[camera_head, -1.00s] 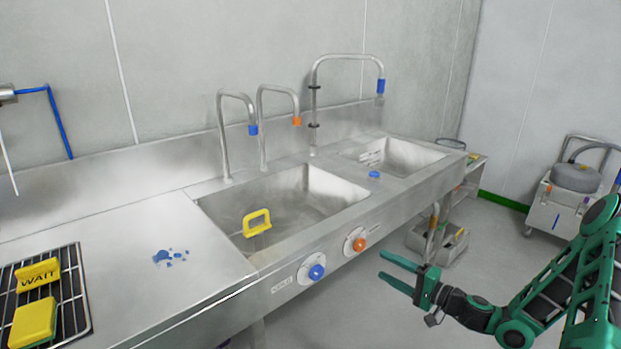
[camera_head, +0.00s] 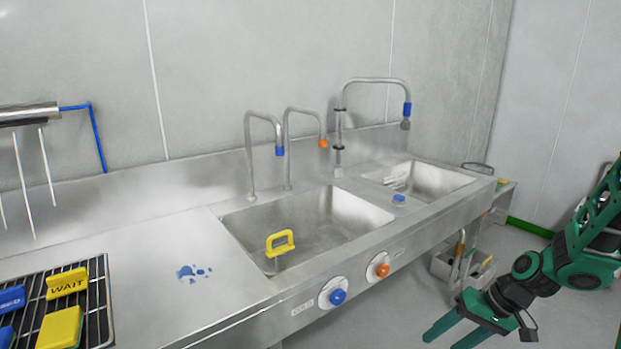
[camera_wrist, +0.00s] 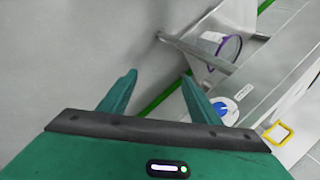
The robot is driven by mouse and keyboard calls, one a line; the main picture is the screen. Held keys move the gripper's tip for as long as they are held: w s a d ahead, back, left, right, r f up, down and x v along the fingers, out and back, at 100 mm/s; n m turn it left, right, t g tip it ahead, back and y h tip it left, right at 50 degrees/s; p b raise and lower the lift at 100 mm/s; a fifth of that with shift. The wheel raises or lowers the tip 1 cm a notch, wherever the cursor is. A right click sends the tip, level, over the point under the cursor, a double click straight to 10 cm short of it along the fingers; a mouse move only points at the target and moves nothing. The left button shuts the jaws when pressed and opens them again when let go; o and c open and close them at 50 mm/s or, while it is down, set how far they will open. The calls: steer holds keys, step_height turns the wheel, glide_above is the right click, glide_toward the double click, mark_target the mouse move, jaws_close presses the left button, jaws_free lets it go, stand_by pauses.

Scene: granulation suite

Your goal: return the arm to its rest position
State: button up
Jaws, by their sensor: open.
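My green gripper (camera_head: 455,338) is at the lower right of the head view, in front of the sink counter and apart from it. Its fingers are spread, with nothing between them. In the wrist view the two fingers (camera_wrist: 155,95) also stand apart and empty, with grey surface behind them. My green arm comes in from the right edge of the head view. Part of the arm is cut off by the frame.
The steel counter (camera_head: 150,300) has two basins, with a yellow handle (camera_head: 281,243) at the larger one. Blue (camera_head: 338,297) and orange (camera_head: 383,270) knobs project from its front. A rack (camera_head: 98,320) holds yellow and blue blocks. Floor shows at right.

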steer(key=s+d+r+m+g+h, duration=0.1)
steer(key=s+d+r, duration=0.3)
steer(key=s+r, duration=0.4)
steer(key=s+d+r+m+g+h, duration=0.1)
steer(key=s+d+r+m+h, duration=0.3)
steer(key=s+r, duration=0.4)
steer(key=s+d, duration=0.1)
steer(key=s, duration=0.6)
steer(key=shift+r+h, duration=0.15)
steer(key=shift+h, duration=0.15)
steer(key=shift+w, duration=0.1)
steer(key=shift+w+f, duration=0.25)
steer(key=shift+w, duration=0.35)
steer(key=shift+c, duration=0.3)
